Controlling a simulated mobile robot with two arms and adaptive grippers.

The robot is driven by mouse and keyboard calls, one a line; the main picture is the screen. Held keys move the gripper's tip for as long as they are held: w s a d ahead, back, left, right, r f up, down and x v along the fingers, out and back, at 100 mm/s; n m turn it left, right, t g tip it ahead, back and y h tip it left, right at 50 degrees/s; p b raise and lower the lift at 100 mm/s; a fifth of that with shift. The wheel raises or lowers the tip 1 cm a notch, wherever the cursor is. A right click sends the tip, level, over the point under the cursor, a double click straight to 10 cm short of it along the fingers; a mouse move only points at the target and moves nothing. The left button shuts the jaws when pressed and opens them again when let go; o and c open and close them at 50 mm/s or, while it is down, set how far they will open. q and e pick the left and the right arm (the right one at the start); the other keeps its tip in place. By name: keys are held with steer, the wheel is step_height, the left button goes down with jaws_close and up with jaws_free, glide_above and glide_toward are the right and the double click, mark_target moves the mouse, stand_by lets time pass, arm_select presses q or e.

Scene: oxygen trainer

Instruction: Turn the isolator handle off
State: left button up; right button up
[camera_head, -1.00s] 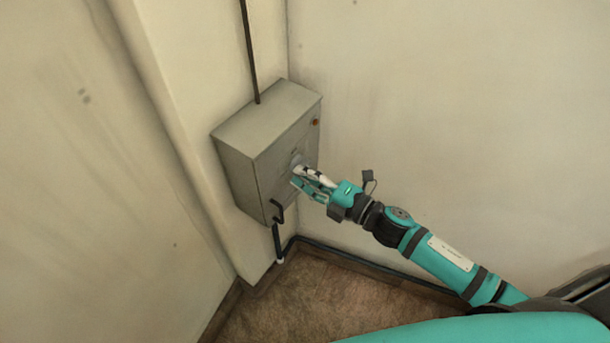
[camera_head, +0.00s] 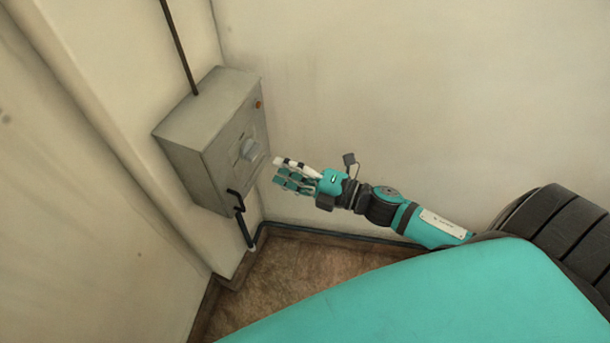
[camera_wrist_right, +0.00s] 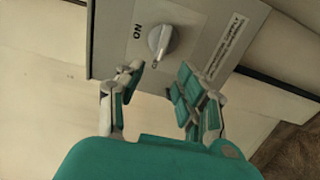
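The isolator handle (camera_head: 250,149) is a light grey rotary knob on the front of a grey wall box (camera_head: 190,122). In the right wrist view the handle (camera_wrist_right: 160,40) sits at the top, with the word "ON" printed to its left and a smaller mark just below it. My right gripper (camera_head: 276,171) is just to the right of the box front, apart from the handle. In the right wrist view its fingers (camera_wrist_right: 155,85) are spread and empty, with the handle beyond their tips. My left gripper is not in view.
A dark conduit (camera_head: 179,45) runs up from the box top. A black bent lever (camera_head: 237,201) is on the box's lower edge. An orange-red lamp (camera_head: 259,104) is at the front's upper corner. Walls meet close behind the box. Brown floor (camera_head: 290,270) lies below.

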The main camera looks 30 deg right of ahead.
steer(key=v, duration=0.5)
stand_by(0.4)
steer(key=s+d+f+m+g+h, duration=0.1)
steer(key=d+f+m+h, duration=0.25)
steer(key=f, duration=0.55)
steer(key=s+d+f+m+g+h, duration=0.1)
steer(key=d+f+m+h, duration=0.3)
steer(key=f, duration=0.5)
steer(key=s+d+f+m+g+h, duration=0.1)
steer(key=d+f+m+h, duration=0.15)
steer(key=f+m, duration=0.5)
steer(key=s+a+f+m+g+h, duration=0.15)
steer(key=s+f+m+g, duration=0.4)
steer(key=s+f, duration=1.3)
steer(key=s+a+f+m+g+p, duration=0.1)
steer(key=s+a+f+m+g, duration=0.2)
steer(key=s, duration=0.8)
step_height(320, 180, down, 3)
steer(key=a+g, duration=0.1)
steer(key=a, duration=0.1)
steer(key=shift+a+g, duration=0.35)
steer(key=shift+a, duration=0.05)
